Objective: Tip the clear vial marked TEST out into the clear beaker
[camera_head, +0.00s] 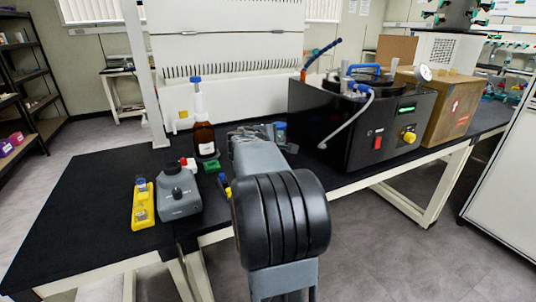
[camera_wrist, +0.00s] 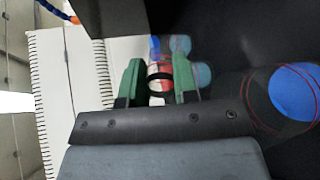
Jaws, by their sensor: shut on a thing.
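My gripper (camera_wrist: 158,80) has green fingers, which show in the wrist view on both sides of a small clear vial (camera_wrist: 160,97) with a dark ring at its mouth. It is shut on this vial, and I cannot read any mark on it. In the head view my own arm hides most of the gripper and the vial. I cannot pick out the clear beaker for sure. A large round outline with a blue disc (camera_wrist: 295,92) lies at the right of the wrist view, and I cannot tell what it is.
An amber bottle (camera_head: 204,138) stands left of my arm, with a grey device (camera_head: 179,196) and a yellow rack (camera_head: 143,208) nearer. The black freeze dryer (camera_head: 355,130) stands to the right. Blue and teal round things (camera_wrist: 181,44) lie beyond my fingers.

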